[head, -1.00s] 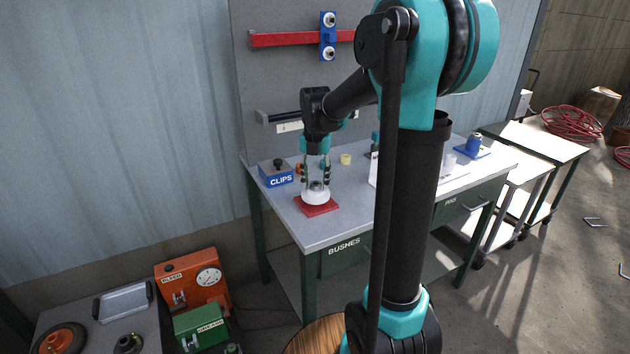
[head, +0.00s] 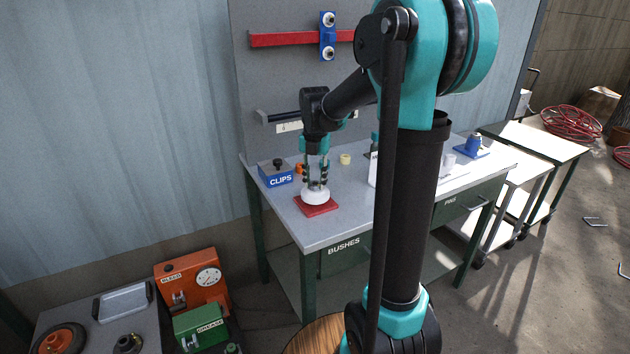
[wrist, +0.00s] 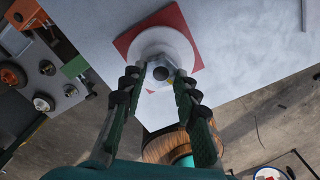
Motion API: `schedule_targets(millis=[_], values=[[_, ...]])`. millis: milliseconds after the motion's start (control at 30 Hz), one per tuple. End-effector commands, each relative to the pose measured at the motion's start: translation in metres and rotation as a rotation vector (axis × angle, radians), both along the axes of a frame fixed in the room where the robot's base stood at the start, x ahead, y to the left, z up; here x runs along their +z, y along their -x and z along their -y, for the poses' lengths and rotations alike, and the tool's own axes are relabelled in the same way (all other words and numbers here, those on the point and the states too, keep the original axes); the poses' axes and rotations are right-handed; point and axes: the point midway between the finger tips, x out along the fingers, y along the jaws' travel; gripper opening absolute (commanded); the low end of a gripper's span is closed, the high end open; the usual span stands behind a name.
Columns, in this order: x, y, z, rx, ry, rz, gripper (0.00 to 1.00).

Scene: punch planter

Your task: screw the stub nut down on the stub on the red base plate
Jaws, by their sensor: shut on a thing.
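The red base plate (head: 328,208) lies flat near the front left corner of the grey bench; its corners also show in the wrist view (wrist: 178,17). A white round piece (head: 315,197) sits on it. In the wrist view, the stub's dark round end (wrist: 160,72) shows in the middle of the white piece (wrist: 177,43). My gripper (head: 317,184) points down over it, fingertips on both sides of the stub. It is shut on the stub nut, a small greyish part that the fingertips mostly hide. How far down the nut sits I cannot tell.
A blue CLIPS box (head: 276,174) stands close left of the plate, with an orange part (head: 299,168) and a cream ring (head: 345,159) behind. A blue fixture (head: 474,147) stands at the bench's right. The bench front beside the plate is clear.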

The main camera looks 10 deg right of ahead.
Motion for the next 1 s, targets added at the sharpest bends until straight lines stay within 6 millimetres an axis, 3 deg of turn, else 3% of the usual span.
schedule_targets(millis=[200, 467, 500, 633, 1000], values=[[0.0, -0.0007, -0.0009, -0.226, 0.0, 0.0, 0.0], [0.0, -0.0008, -0.001, -0.266, 0.0, 0.0, 0.0], [0.0, -0.0008, -0.001, -0.266, 0.0, 0.0, 0.35], [0.0, -0.0008, -0.001, -0.265, 0.0, 0.0, 0.51], [0.0023, -0.0007, -0.001, -0.264, 0.0, 0.0, 0.54]])
